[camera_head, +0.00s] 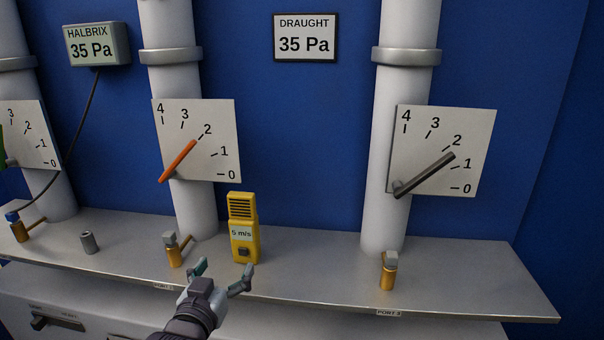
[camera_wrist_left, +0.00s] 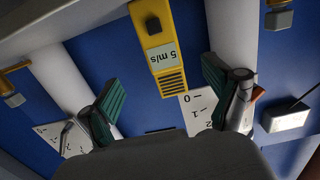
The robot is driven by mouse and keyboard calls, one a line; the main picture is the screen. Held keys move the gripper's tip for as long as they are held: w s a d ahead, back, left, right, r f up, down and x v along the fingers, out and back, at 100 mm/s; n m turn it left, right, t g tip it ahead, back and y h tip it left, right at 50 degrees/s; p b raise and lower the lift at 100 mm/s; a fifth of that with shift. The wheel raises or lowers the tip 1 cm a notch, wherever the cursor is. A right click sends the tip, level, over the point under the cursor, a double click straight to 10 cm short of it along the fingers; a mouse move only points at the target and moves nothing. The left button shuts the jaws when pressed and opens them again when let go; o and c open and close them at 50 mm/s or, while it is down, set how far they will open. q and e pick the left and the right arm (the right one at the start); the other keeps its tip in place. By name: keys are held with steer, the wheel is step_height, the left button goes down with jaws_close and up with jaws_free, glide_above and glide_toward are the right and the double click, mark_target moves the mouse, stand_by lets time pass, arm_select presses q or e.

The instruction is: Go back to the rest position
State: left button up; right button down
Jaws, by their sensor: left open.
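My left gripper (camera_head: 224,275) is open and empty at the front edge of the grey shelf, in front of the yellow meter. In the left wrist view its two green-padded fingers (camera_wrist_left: 165,105) are spread apart with nothing between them. The yellow meter (camera_head: 243,228), labelled 5 m/s, stands upright on the shelf. It also shows upside down in the left wrist view (camera_wrist_left: 160,40), beyond the fingers and apart from them. My right gripper is in neither view.
The grey shelf (camera_head: 320,270) bears brass valves, one (camera_head: 389,271) at the right, and a small grey cylinder (camera_head: 89,242). White pipes (camera_head: 384,150) with dial plates rise behind it. A HALBRIX box (camera_head: 97,45) and a DRAUGHT sign (camera_head: 305,37) read 35 Pa. The shelf between meter and right valve is clear.

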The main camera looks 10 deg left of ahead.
arm_select(q)
steer(key=s+f+g, duration=0.6)
steer(key=s+f, duration=0.5)
steer(key=f, duration=0.3)
steer(key=s+f+m+g, duration=0.1)
steer(key=s+f+g, duration=0.35)
steer(key=s, duration=0.45)
steer(key=s+f+g, duration=0.3)
steer(key=s+f, duration=0.3)
steer(key=s, duration=0.4)
step_height(320, 180, down, 26)
steer(key=s+g, duration=0.1)
steer(key=s, duration=0.1)
steer(key=s+a+f+g, duration=0.1)
steer(key=s+a+f, duration=0.2)
steer(key=s+f, duration=1.2)
steer(key=shift+s+f+m+y, duration=0.2)
steer(key=shift+s+m+y, duration=0.1)
steer(key=shift+s+m, duration=0.1)
